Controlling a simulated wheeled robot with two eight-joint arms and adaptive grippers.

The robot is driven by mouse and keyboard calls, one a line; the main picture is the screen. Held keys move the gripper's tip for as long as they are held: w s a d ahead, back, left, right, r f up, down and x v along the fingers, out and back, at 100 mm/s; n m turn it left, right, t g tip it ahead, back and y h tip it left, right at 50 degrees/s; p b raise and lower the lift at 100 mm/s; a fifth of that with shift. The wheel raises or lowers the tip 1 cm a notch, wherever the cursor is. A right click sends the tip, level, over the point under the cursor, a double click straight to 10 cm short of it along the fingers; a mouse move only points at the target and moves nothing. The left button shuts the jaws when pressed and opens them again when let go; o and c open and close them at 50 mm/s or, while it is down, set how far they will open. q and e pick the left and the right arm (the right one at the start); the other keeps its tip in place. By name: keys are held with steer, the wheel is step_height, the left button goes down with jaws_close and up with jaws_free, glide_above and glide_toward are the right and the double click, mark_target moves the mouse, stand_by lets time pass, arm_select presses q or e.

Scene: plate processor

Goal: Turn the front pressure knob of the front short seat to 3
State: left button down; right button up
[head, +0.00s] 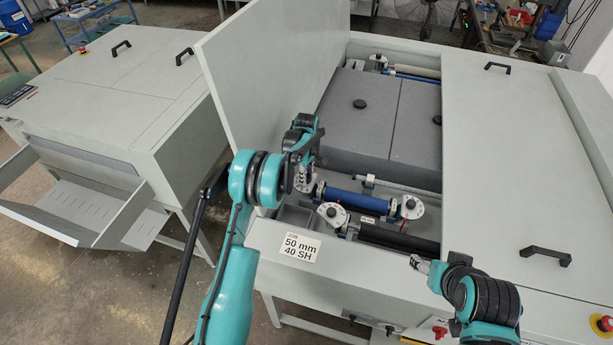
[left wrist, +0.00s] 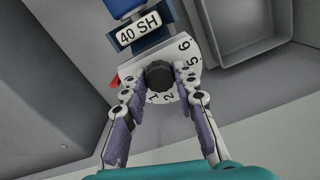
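My left gripper (head: 306,166) points down at the left end of the blue roller (head: 352,199). The left wrist view shows a black knob (left wrist: 160,75) on a white dial plate (left wrist: 185,48) between its two fingers (left wrist: 160,82). The fingertips lie close on both sides of the knob; I cannot tell whether they press on it. Numbers 1, 2, 5 and 6 show; the right finger covers part of the scale. A red pointer (left wrist: 115,81) shows at the plate's left. A "40 SH" label (left wrist: 138,30) is above. My right gripper (head: 421,265) is over the front panel, its opening unclear.
A job card (head: 297,246) reads "50 mm 40 SH". Another white dial plate (head: 333,213) sits by the black roller (head: 400,239). The raised lid (head: 265,75) stands behind my left gripper. A closed cover (head: 520,150) lies at right.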

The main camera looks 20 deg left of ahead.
arm_select(q)
steer(key=shift+f+m+b, duration=0.1)
steer(key=shift+m+b, duration=0.8)
steer(key=shift+b, duration=0.1)
steer(key=m+b, duration=0.2)
steer(key=shift+m, duration=0.3)
steer(key=m+b, duration=0.2)
steer(key=m, duration=0.1)
steer(key=shift+m, duration=0.3)
steer(key=m+b, duration=0.1)
steer(key=m, duration=0.1)
steer(key=shift+w+m+b, duration=0.1)
steer(key=shift+m+b, duration=0.2)
steer(key=shift+m, duration=0.1)
steer(key=m+b, duration=0.2)
steer(key=m, duration=0.4)
steer(key=shift+d, duration=0.1)
steer(key=m+b, duration=0.1)
steer(key=m, duration=0.2)
steer(key=shift+m, duration=0.4)
steer(key=shift+r+m, duration=0.2)
steer(key=shift+m, duration=1.3)
